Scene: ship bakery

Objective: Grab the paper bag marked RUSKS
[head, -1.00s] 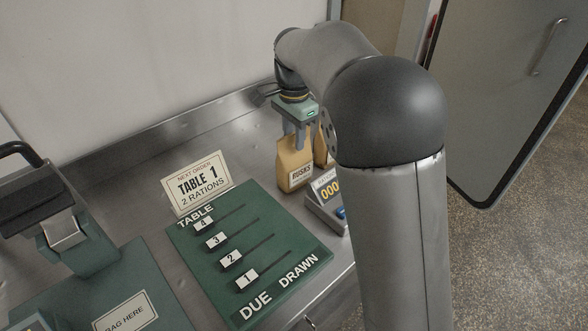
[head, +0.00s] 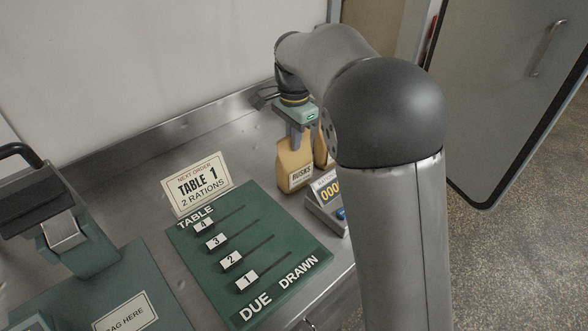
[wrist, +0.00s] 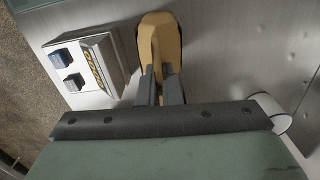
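The tan paper bag marked RUSKS (head: 295,165) stands upright on the steel counter, its label facing the head camera. My gripper (head: 298,135) is above it, pointing down, with its fingers at the bag's top. In the wrist view the two fingers (wrist: 160,88) are close together, with a thin strip of tan between them and the bag (wrist: 160,38) beyond. The fingers look shut on the bag's top edge. A second tan bag (head: 321,152) stands just to the right, partly hidden by my arm.
A green machine (head: 75,235) stands at far left.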

